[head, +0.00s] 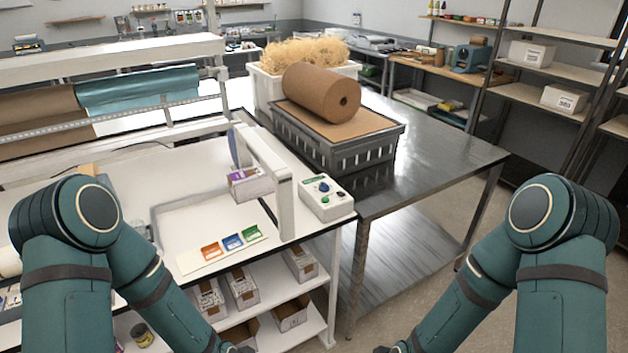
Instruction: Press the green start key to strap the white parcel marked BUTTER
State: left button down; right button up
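A pale control box (326,199) with a dark knob and small coloured keys, green among them, sits at the right end of the white bench, beside the strapping arch (272,176). A small white box with a purple label (251,184) stands at the arch. Its lettering is too small to read, so I cannot tell whether it is the BUTTER parcel. My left gripper (236,349) and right gripper (385,350) show only as dark tips at the bottom edge, well below and apart from the control box. Most of both is cut off.
Orange, blue and green cards (232,243) lie on the white bench. Several cartons (239,287) stand on its lower shelf. A grey crate (345,151) bearing a brown paper roll (321,93) stands on the metal table (437,160), whose right part is bare.

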jog(key=shift+c, duration=0.4)
grip_shut()
dwell(0.8)
